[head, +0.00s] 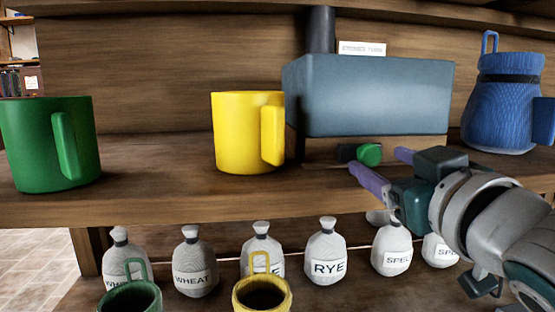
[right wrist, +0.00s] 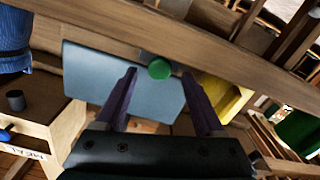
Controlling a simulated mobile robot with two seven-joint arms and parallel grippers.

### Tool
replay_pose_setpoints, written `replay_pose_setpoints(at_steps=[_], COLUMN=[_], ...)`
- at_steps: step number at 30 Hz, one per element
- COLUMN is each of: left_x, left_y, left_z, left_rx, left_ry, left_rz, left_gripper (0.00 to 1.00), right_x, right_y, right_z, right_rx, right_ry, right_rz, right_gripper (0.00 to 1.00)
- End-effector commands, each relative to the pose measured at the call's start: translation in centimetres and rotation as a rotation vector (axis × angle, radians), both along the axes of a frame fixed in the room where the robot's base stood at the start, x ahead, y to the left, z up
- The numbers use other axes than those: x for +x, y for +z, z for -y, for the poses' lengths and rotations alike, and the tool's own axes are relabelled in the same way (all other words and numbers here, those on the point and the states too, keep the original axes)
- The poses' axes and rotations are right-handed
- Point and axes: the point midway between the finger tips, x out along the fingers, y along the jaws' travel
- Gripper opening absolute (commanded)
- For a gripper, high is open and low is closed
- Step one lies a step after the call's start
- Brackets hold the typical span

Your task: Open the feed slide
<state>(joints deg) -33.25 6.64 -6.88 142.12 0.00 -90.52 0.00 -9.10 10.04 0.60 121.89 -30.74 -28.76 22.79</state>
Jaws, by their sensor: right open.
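A blue-grey metal box (head: 370,95) with a dark pipe rising from its back stands on the wooden shelf in the head view. A round green knob (head: 369,154) on a dark stem sticks out below its front; I take this for the feed slide's handle. My right gripper (head: 376,160) is open, its purple fingers pointing at the knob from the lower right. In the right wrist view the knob (right wrist: 159,69) shows between the two fingertips (right wrist: 159,74), with a gap on each side. I cannot tell how deep it sits between them. My left gripper is not in view.
A yellow mug (head: 245,133) stands left of the box, and a green mug (head: 52,145) farther left. A blue jug (head: 503,103) stands to the right. Labelled sacks (head: 325,252) and two more mugs are below the shelf (head: 150,205). Shelf space between the upper mugs is free.

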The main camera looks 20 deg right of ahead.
Motion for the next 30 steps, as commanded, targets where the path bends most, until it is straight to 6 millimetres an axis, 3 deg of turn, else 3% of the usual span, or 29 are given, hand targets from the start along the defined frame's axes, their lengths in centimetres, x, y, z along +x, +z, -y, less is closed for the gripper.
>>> replay_pose_setpoints(at_steps=[7,19,30], left_x=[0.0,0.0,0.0], left_y=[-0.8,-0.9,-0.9], left_z=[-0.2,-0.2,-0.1], left_rx=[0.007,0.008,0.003], left_ry=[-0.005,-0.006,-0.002], left_rz=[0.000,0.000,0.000], left_gripper=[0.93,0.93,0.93], right_x=[3.1,3.8,3.8], right_y=[-0.1,-0.1,-0.1], right_z=[0.8,0.9,0.9], right_rx=[0.000,0.001,0.001], right_ry=[-0.001,-0.001,-0.001], right_rz=[0.000,-0.002,-0.002], right_gripper=[0.71,0.71,0.29])
